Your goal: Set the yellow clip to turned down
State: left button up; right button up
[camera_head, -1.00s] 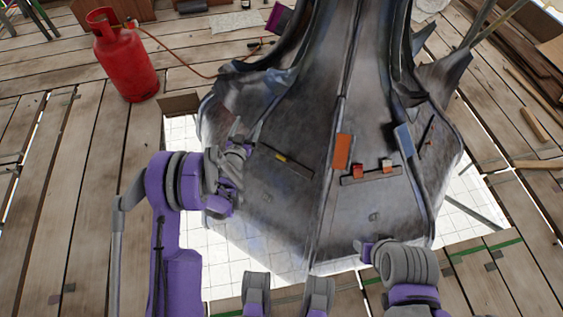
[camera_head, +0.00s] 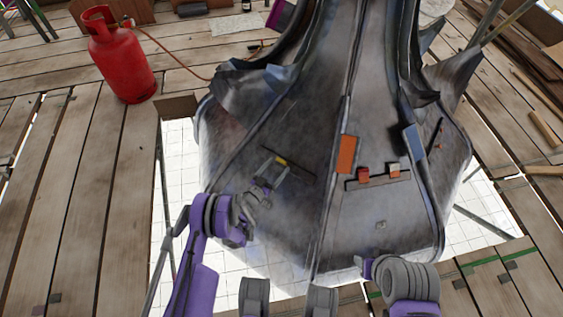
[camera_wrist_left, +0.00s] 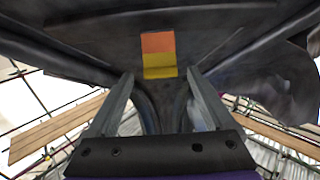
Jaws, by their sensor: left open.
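The yellow clip (camera_head: 281,161) is a small block on a thin dark strip on the left front face of the grey metal spire. In the left wrist view the yellow clip (camera_wrist_left: 160,69) sits ahead between the finger lines, with an orange patch (camera_wrist_left: 157,42) adjoining it above. My left gripper (camera_head: 276,168) is open, its fingers close to the clip and pointing at it. In the wrist view the left gripper (camera_wrist_left: 160,76) has its fingers wide apart on either side of the clip; I see no contact. My right gripper's fingers do not show.
The right front face bears an orange plate (camera_head: 347,154), a red clip (camera_head: 363,174) and a pale-topped clip (camera_head: 393,170) on a strip. A red gas bottle (camera_head: 121,58) with a hose stands at the back left on the plank floor (camera_head: 60,180).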

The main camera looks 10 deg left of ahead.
aim_at(282, 160)
pick_arm(q)
jog(key=shift+b+x, duration=0.35)
jog(key=shift+x, duration=1.55)
grip_shut()
